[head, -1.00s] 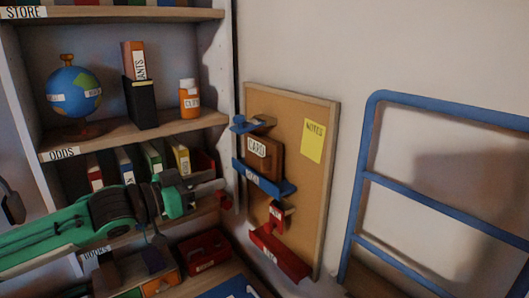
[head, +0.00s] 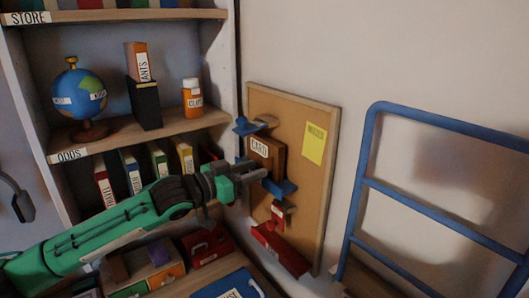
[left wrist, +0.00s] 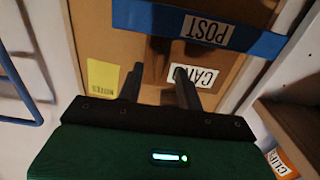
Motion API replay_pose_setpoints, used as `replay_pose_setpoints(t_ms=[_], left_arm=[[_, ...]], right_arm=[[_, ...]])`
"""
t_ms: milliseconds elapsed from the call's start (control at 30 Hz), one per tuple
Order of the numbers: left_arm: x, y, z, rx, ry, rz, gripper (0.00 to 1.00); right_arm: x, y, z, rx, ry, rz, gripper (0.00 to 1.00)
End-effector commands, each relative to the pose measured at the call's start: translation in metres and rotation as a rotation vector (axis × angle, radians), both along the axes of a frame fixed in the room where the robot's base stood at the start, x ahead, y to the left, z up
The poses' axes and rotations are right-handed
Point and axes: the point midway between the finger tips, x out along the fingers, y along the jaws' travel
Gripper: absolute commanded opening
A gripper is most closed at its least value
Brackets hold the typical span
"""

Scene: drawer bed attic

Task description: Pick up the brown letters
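The brown letters (head: 279,156), a brown block with a white label reading CARD, stand in the blue holder (head: 283,188) on the cork board. In the left wrist view the letters (left wrist: 158,70) show upside down behind the fingers, with the blue POST strip (left wrist: 215,30) above. My left gripper (head: 256,172) is in front of the holder, pointing at the letters. Its two fingers (left wrist: 160,84) are apart, with a gap between them. I cannot tell whether they touch the letters. My right gripper is not in view.
A yellow note (head: 315,143) is on the cork board (head: 310,200). A red holder (head: 281,248) is lower on the board. The shelf unit (head: 225,60) with globe, books and bottle stands left. A blue rail frame (head: 362,190) is at right.

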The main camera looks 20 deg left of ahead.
Motion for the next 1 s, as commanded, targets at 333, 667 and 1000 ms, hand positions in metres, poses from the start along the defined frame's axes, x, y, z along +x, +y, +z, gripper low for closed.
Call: replay_pose_setpoints(t_ms=[333, 667, 1000], left_arm=[[0.023, -0.021, 0.001, -0.001, -0.001, -0.001, 0.36], [0.023, -0.02, 0.0, -0.001, -0.001, -0.001, 0.13], [0.023, -0.02, 0.001, -0.001, -0.001, -0.001, 0.0]], right_arm=[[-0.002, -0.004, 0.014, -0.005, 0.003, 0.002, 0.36], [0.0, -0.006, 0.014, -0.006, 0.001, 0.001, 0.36], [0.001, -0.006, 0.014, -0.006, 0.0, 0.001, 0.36]])
